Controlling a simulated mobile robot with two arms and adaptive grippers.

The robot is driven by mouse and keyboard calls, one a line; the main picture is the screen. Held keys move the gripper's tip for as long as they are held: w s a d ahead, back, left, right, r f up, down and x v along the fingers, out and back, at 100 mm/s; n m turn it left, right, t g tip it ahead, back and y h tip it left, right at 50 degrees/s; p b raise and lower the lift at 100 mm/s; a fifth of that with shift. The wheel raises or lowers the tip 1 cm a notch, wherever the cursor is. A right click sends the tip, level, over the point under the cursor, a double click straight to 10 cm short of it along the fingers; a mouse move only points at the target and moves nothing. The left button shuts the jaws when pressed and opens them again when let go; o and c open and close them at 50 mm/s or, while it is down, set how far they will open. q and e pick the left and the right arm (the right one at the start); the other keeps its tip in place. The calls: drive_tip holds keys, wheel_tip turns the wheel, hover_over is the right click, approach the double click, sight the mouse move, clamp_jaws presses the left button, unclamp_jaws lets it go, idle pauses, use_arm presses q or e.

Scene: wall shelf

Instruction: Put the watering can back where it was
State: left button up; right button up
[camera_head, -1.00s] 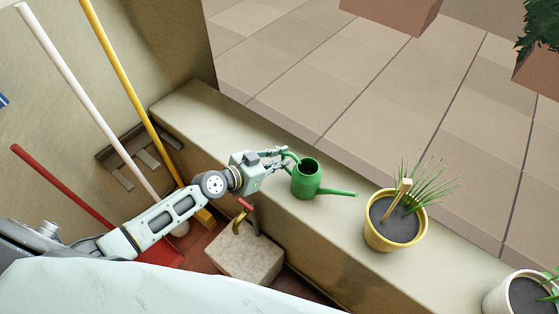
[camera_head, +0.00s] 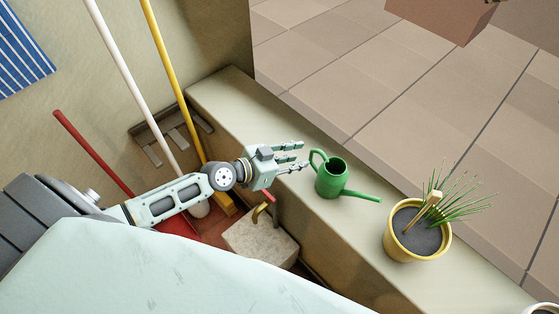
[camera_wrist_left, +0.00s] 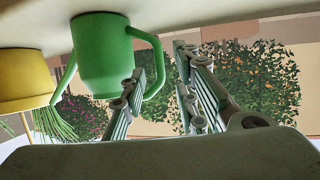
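The green watering can (camera_head: 331,179) stands upright on the pale ledge (camera_head: 234,98). Its spout points right and its handle faces my left gripper. My left gripper (camera_head: 304,157) is open and empty, its fingers spread just left of the handle with a small gap. In the left wrist view, which is upside down, the watering can (camera_wrist_left: 101,55) shows beyond the open left gripper (camera_wrist_left: 165,75), its handle seen between the fingers. My right gripper is not in view.
A yellow pot (camera_head: 393,240) with a spiky plant stands on the ledge to the right of the can. A stone block with a tap (camera_head: 262,243) is below the ledge. Long-handled tools (camera_head: 130,88) lean at the left. The ledge left of the can is clear.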

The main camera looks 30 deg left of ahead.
use_arm(q)
drive_tip(key=v, duration=0.7)
drive_tip(key=shift+r+b, duration=0.15)
drive_tip(key=shift+b, duration=0.3)
drive_tip(key=shift+s+a, duration=0.1)
drive_tip(key=shift+s, duration=0.05)
